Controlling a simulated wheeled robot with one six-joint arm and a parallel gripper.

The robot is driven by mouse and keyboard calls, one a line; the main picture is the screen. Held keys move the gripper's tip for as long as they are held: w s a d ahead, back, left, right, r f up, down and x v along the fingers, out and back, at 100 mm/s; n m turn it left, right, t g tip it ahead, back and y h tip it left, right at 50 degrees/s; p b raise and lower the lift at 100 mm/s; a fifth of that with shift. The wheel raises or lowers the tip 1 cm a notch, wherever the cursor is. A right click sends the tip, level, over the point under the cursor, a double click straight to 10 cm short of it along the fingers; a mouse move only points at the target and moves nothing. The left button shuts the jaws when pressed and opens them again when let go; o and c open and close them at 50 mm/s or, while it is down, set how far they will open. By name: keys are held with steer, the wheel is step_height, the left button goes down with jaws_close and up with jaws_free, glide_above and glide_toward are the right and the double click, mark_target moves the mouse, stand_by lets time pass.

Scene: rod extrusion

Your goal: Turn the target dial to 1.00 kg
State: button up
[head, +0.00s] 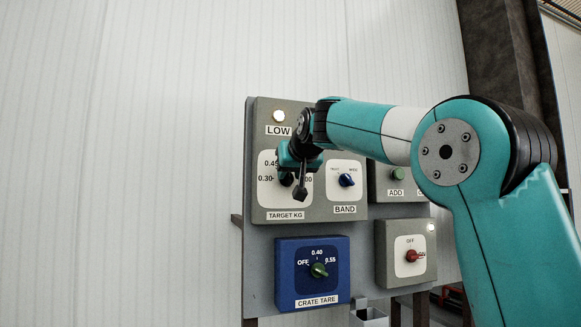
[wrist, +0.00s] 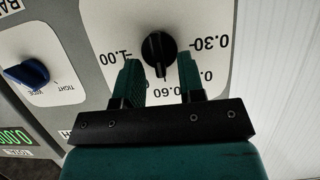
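The target dial is a black knob (wrist: 159,48) on a white plate labelled TARGET KG (head: 285,215). In the wrist view, which is upside down, the 1.00 mark is on the left, 0.30 on the right and 0.60 below. The knob's pointer is toward the 0.60 side, well away from 1.00. My gripper (wrist: 158,62) is open, with one finger on each side of the knob in the picture; I cannot tell if either touches it. In the head view my gripper (head: 299,190) covers most of the dial.
A LOW lamp (head: 278,116) glows above the dial. The blue BAND knob (head: 346,180) is close by on the right. The blue CRATE TARE box (head: 288,285) is below, a red knob (head: 411,256) lower right, and a green ADD button (head: 397,174) at right.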

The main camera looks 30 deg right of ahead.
steer(key=shift+w, duration=0.1)
jaws_close()
steer(key=shift+d+f, duration=0.1)
steer(key=shift+d, duration=0.05)
steer(key=shift+s+d+f+m+t+y+b, duration=0.1)
steer(key=shift+d+f+m+t+y+b, duration=0.55)
steer(key=shift+m, duration=1.6)
steer(key=shift+s+a+r+m+t+y+b, duration=0.2)
steer(key=shift+m+t+y, duration=0.9)
steer(key=shift+m, duration=1.1)
steer(key=shift+w+d+f+m+t+y+b, duration=0.1)
steer(key=shift+d+f+m+t+y+b, duration=0.55)
steer(key=shift+m, duration=1.6)
steer(key=shift+a+r+y, duration=0.25)
steer(key=shift+a+y, duration=0.1)
steer(key=shift+y, duration=0.05)
jaws_free()
